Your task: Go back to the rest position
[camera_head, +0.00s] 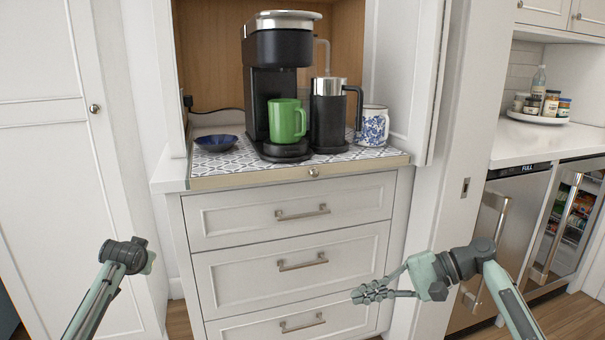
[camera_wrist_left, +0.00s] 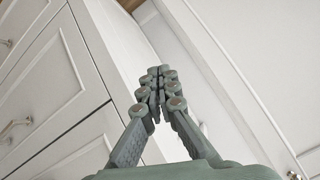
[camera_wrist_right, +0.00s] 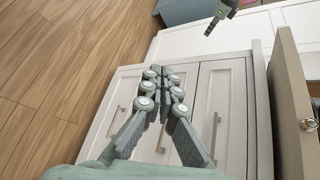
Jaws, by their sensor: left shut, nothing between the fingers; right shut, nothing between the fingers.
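My right gripper (camera_head: 372,293) is in front of the lower drawers in the head view, pointing left. It is shut and empty, and its closed fingers also show in the right wrist view (camera_wrist_right: 164,80). My left arm comes in at the lower left of the head view, but its fingers are hidden there. The left wrist view shows the left gripper (camera_wrist_left: 158,80) shut and empty, with white cabinet fronts behind it. Neither gripper visibly touches anything.
A green mug (camera_head: 287,120) stands on the coffee machine (camera_head: 279,50). A black frother (camera_head: 328,115), a blue-and-white mug (camera_head: 373,126) and a blue bowl (camera_head: 216,143) are on the patterned counter (camera_head: 235,163). Drawers (camera_head: 290,222) are below. An open door (camera_head: 402,80) stands at right.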

